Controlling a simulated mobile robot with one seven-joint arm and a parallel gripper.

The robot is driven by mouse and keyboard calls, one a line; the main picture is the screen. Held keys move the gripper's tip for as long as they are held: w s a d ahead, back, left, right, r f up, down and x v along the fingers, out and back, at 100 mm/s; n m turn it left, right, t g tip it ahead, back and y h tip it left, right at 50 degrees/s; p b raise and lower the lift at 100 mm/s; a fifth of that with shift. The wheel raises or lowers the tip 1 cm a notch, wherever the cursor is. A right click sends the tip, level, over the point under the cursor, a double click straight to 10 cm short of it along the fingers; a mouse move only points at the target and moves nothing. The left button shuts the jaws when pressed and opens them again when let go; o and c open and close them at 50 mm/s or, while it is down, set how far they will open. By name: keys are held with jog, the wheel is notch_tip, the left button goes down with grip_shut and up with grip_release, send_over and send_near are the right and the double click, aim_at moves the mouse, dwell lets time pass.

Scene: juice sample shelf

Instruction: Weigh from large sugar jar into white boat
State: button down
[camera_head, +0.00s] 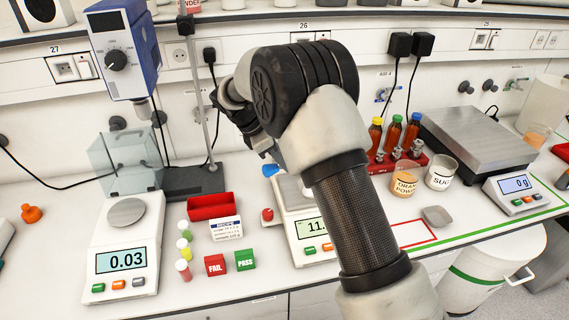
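A clear jar of white contents (441,174), with a label starting "SUG", stands upright at the right, in front of the large bench scale. My arm reaches up across the middle and bends left. My gripper (266,153) is partly visible as a dark part above the middle balance; its fingers are mostly hidden and I cannot tell what they hold. The middle balance (303,231) shows a reading starting "11"; my arm hides the rest. A pale item (290,190) on its pan is partly covered, and I cannot tell if it is the white boat. A small grey dish (437,216) lies right of my arm.
An orange powder jar (405,181) stands left of the sugar jar, before a red rack (398,163) of bottles. A red tray (211,206), a stirrer stand (190,180) and FAIL and PASS blocks (245,260) stand between the balances.

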jog(key=f+b, duration=0.1)
jog(key=b, duration=0.1)
jog(key=shift+t+b, duration=0.3)
jog(key=b, duration=0.3)
jog(key=f+t+b, duration=0.1)
jog(key=b, duration=0.1)
jog(key=shift+s+m+b, duration=0.2)
jog(key=shift+m+b, duration=0.1)
jog(key=shift+b, duration=0.1)
jog(key=shift+s+f+t+b, duration=0.15)
jog(key=shift+t+b, duration=0.35)
jog(key=shift+b, duration=1.25)
jog(key=t+b, duration=0.1)
jog(key=b, duration=0.3)
jog(key=r+m+t+b, duration=0.1)
jog(key=b, duration=0.3)
jog(key=shift+s+t+y, duration=0.25)
jog(key=shift+t+y, duration=0.05)
jog(key=shift+y, duration=0.1)
jog(key=shift+r+b, duration=0.15)
jog(key=shift+b, duration=0.35)
jog(key=shift+s+t+b, duration=0.15)
jog(key=shift+t+b, duration=0.25)
jog(key=shift+b, duration=0.6)
jog(key=b, duration=0.3)
jog(key=shift+s+d+m+t, duration=0.1)
jog(key=shift+m+t, duration=0.2)
jog(key=shift+t, duration=0.1)
jog(key=shift+r, duration=0.2)
